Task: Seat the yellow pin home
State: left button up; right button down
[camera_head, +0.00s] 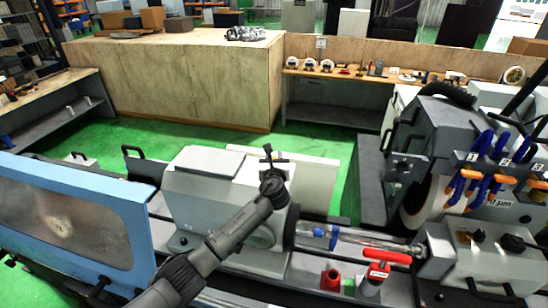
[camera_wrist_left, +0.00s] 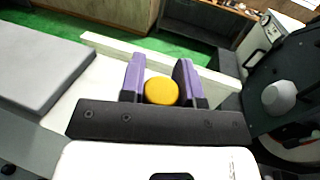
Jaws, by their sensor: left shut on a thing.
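The yellow pin shows in the left wrist view as a round yellow end (camera_wrist_left: 161,91) between two purple finger pads. My left gripper (camera_wrist_left: 160,76) is shut on it, with one pad on each side. In the head view my left arm reaches up from the bottom, and the left gripper (camera_head: 268,153) is over the grey machine housing near the centre. The pin cannot be made out in the head view. The rest of the pin and any hole for it are hidden. My right gripper is in neither view.
A blue-framed guard window (camera_head: 70,215) stands at the left. A red-handled part (camera_head: 377,263) and a red cup (camera_head: 331,279) are on the machine bed at the lower right. Green floor lies behind.

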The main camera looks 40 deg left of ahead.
pick_arm(q)
jog(key=shift+f, duration=0.1)
jog(key=o, duration=0.9)
jog(key=shift+o, duration=1)
jog(key=b+v, duration=0.2)
jog(key=v, duration=1.1)
jog(key=shift+s+d+b, duration=0.25)
jog(key=shift+s+b, duration=0.05)
